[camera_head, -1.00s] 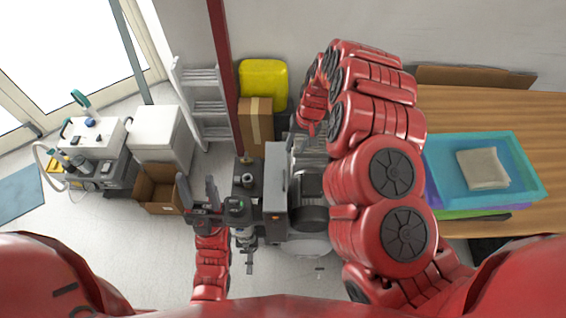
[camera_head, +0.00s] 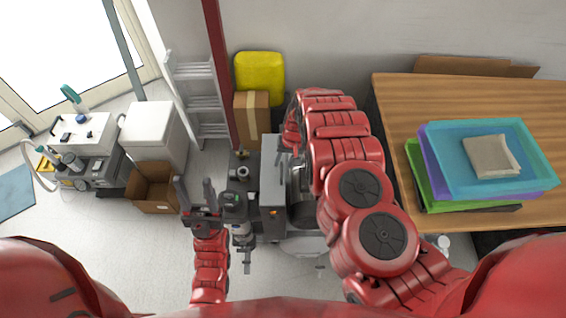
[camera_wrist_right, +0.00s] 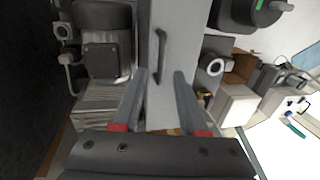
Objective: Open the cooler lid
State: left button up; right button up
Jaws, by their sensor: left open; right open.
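The cooler appears to be the white box (camera_head: 152,135) with a flat white lid (camera_head: 150,117), standing on the floor left of the step ladder in the head view. Its lid looks shut. My left gripper (camera_head: 195,188) is open and empty, pointing up the picture, to the lower right of the cooler and beside the grey compressor unit. My right gripper is hidden behind its own arm in the head view. In the right wrist view my right gripper (camera_wrist_right: 160,76) is open, its fingers in front of a grey panel with a dark handle (camera_wrist_right: 160,50); contact cannot be told.
An open cardboard box (camera_head: 154,188) stands just in front of the cooler. The grey compressor unit (camera_head: 272,190) stands between my arms. A wooden table (camera_head: 410,90) with stacked trays (camera_head: 440,130) is at right. Open floor (camera_head: 110,240) lies at lower left.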

jog(key=shift+a+f, duration=0.2)
jog(key=shift+f, duration=0.5)
jog(key=shift+s, duration=0.1)
grip_shut()
dwell(1.0)
